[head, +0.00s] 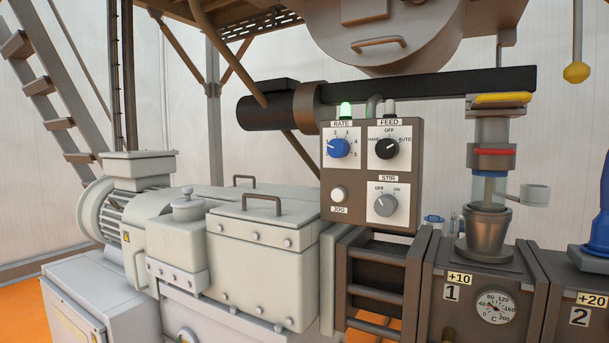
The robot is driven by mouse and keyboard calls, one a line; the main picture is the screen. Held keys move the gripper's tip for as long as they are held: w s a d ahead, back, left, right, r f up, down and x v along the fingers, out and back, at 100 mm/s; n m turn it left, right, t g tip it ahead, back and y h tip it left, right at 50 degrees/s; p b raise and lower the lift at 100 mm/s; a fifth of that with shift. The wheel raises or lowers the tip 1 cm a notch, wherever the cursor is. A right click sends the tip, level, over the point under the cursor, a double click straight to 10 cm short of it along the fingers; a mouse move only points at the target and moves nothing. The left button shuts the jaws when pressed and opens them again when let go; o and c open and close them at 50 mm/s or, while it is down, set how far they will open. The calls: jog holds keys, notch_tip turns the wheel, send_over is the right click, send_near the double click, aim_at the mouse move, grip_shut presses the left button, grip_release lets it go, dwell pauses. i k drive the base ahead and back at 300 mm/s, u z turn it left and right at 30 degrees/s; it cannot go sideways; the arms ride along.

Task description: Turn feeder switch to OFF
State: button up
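The feeder switch is a round black knob (387,148) under the FEED label, at the upper right of a brown control box (371,177) in the head view. HAND is marked to its left, OFF above it and AUTO to its right. My gripper is not in view, and nothing covers the knob.
The box also carries a blue RATE knob (338,148), a grey STIR knob (384,204) and a white JOG button (339,194). A dark horizontal tube (430,88) runs just above. A funnel cup (486,234) stands to the right. Space before the box looks clear.

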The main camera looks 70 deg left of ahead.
aim_at(386, 147)
jog(key=u, duration=2.05)
